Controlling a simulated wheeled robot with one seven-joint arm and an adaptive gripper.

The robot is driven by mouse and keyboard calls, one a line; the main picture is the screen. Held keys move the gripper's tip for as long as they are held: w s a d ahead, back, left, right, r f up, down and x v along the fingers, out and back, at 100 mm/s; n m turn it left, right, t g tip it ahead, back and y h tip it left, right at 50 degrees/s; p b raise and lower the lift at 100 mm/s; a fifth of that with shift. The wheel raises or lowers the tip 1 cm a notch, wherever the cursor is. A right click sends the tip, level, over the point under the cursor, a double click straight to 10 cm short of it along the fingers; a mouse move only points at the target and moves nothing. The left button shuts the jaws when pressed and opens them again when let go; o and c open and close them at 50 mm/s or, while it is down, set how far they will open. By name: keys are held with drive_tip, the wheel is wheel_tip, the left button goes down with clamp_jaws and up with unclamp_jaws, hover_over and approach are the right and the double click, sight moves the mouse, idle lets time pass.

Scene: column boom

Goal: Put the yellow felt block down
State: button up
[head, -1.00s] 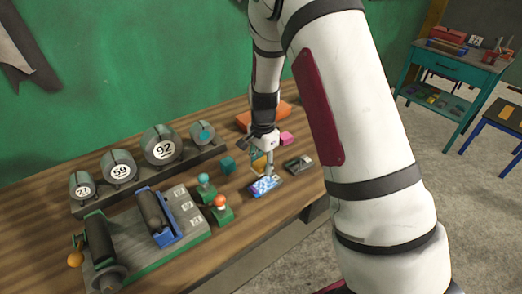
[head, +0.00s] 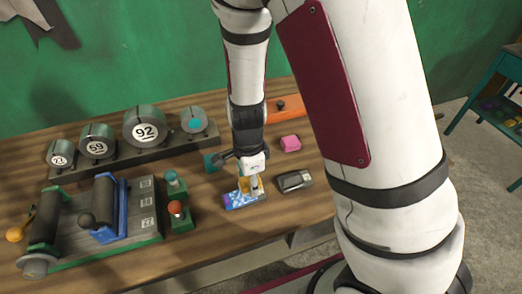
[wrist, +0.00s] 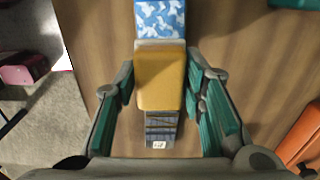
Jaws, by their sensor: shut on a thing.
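My gripper (head: 252,180) is low over the table, shut on the yellow felt block (wrist: 160,80). In the wrist view the block lies between the two teal-padded fingers. In the head view only part of the yellow block (head: 243,185) shows, partly hidden by the fingers. It appears right at or just above the right end of a blue-and-white camouflage-patterned flat item (head: 238,201). That item also shows in the wrist view (wrist: 160,18), beyond the block. I cannot tell whether the block touches anything below.
A dark device (head: 294,181) lies right of the gripper. A pink block (head: 290,143), teal block (head: 212,162) and orange item (head: 285,108) sit behind. The front table edge is near.

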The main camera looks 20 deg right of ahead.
drive_tip(key=w+d, duration=0.2)
drive_tip(key=w, duration=0.2)
drive_tip(key=w+d+f, duration=0.1)
drive_tip(key=w+d, duration=0.1)
drive_tip(key=w, duration=0.3)
drive_tip(key=w+d, duration=0.2)
drive_tip(key=w, duration=0.2)
drive_tip(key=shift+w+d+f, duration=0.25)
drive_tip(key=shift+w, duration=0.05)
drive_tip(key=shift+w+d+f, duration=0.1)
drive_tip(key=shift+w+f, duration=0.05)
drive_tip(key=shift+f, duration=0.5)
drive_tip(key=shift+w+d+f, duration=0.1)
drive_tip(key=shift+f, duration=0.5)
drive_tip(key=shift+w+f+p, duration=0.1)
drive_tip(key=shift+f+p, duration=0.2)
drive_tip(key=shift+f, duration=0.25)
drive_tip(key=shift+f, duration=0.25)
drive_tip(key=shift+f, duration=0.25)
drive_tip(key=o, duration=1.2)
drive_tip(key=shift+f, duration=0.15)
